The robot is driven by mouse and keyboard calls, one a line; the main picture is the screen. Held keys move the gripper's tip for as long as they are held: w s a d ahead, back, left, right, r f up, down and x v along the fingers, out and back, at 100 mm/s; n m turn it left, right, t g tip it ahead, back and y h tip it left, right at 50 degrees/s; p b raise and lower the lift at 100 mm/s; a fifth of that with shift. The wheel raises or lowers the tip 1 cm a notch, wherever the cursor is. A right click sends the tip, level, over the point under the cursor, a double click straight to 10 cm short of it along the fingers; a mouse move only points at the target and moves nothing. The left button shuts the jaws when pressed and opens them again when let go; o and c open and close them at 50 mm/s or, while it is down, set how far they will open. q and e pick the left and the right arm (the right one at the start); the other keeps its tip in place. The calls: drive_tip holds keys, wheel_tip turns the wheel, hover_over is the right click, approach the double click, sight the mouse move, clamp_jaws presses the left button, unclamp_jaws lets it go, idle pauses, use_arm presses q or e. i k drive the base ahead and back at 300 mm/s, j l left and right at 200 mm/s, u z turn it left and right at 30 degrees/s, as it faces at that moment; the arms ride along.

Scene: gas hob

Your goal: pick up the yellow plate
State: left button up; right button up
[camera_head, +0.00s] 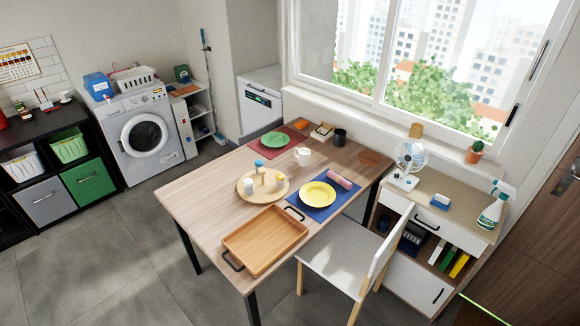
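The yellow plate (318,195) lies flat on a blue placemat (322,214) on the wooden table (213,190), near the table's right side. A pink rolled item (339,179) lies just beyond the plate, at its upper right. Neither my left gripper nor my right gripper shows in the head view, so I cannot see whether they are open or shut.
A wooden tray with black handles (263,240) sits at the table's near end. A round board (250,196) with small containers is left of the plate. A green plate (274,140) lies farther back. A white chair (345,262) stands at the table's right side, close to the placemat.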

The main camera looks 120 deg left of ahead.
sight(313, 194)
drive_tip(key=u, duration=3.9)
